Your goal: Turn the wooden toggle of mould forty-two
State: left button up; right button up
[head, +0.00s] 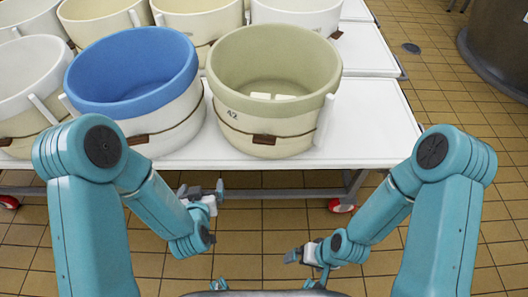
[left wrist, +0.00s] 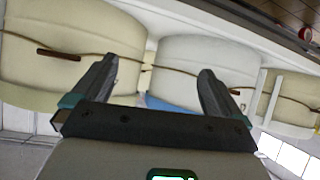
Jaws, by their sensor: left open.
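Mould forty-two (head: 236,131) is a cream tub with an olive-green rim and the number 42 on its side. It stands upright on the white table. A cord runs around it, and its brown wooden toggle (head: 264,139) lies roughly level on the front. My left gripper (head: 202,190) is open and empty, below and to the left of the toggle, in front of the table edge. Its spread fingers show in the left wrist view (left wrist: 156,80). My right gripper (head: 302,255) is lower, clear of the table; its finger gap is unclear.
A blue-rimmed mould (head: 132,75) stands close on the left, with its own toggle (head: 138,139). Several other moulds stand behind and left. The white table (head: 375,125) is bare at right.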

pick_arm(q)
jog(key=w+d+m+t+b, duration=0.1)
jog(key=w+d+t+b, duration=0.1)
jog(key=d+t+b, duration=0.35)
jog(key=m+h+b, duration=0.3)
jog(key=h+b, duration=0.1)
jog(key=b, duration=0.7)
send_near(264, 144)
jog(key=shift+t, duration=0.35)
jog(key=w, duration=0.3)
jog(key=w+d, duration=0.1)
jog(key=w, duration=0.2)
jog(key=w+b, duration=0.1)
jog(key=w, duration=0.3)
jog(key=shift+d+f, duration=0.25)
jog(key=shift+f, duration=0.1)
pick_arm(e)
notch_tip(264, 144, down, 20)
pick_arm(q)
jog(key=c, duration=1)
